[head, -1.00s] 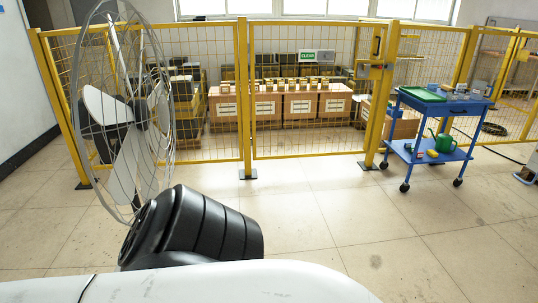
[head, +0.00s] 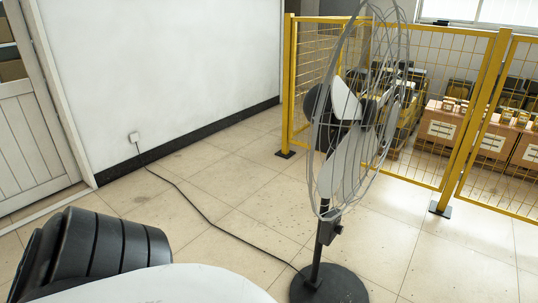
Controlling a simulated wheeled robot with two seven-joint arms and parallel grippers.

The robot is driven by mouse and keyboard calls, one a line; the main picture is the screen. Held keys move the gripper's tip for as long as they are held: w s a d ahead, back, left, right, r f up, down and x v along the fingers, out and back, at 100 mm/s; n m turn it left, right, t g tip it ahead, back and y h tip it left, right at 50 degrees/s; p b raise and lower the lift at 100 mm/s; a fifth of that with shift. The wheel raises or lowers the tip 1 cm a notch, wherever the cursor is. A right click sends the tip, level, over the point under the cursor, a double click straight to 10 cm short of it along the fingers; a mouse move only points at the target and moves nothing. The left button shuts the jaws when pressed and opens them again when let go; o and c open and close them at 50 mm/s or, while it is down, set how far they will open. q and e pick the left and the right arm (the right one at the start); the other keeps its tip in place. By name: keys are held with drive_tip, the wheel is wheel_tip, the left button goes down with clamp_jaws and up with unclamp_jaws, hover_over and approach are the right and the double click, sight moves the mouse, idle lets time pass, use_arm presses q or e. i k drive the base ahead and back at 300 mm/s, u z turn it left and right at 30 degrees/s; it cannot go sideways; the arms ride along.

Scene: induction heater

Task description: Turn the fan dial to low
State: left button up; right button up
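A pedestal fan (head: 345,185) stands right of the middle in the head view, on a round black base (head: 328,286). Its wire cage is seen nearly edge-on and faces right. A black jointed part of my arm shows at the lower left, apart from the fan. Neither of my grippers is in view.
A yellow mesh fence (head: 450,120) runs behind the fan, with cardboard boxes (head: 438,128) beyond it. A black cable (head: 205,212) runs across the floor from a wall socket (head: 134,137) to the fan base. The floor (head: 220,185) left of the fan is otherwise clear.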

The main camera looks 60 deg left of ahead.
sight(338, 228)
drive_tip(key=u, duration=0.2)
drive_tip(key=i, duration=2.2)
drive_tip(key=u, duration=3)
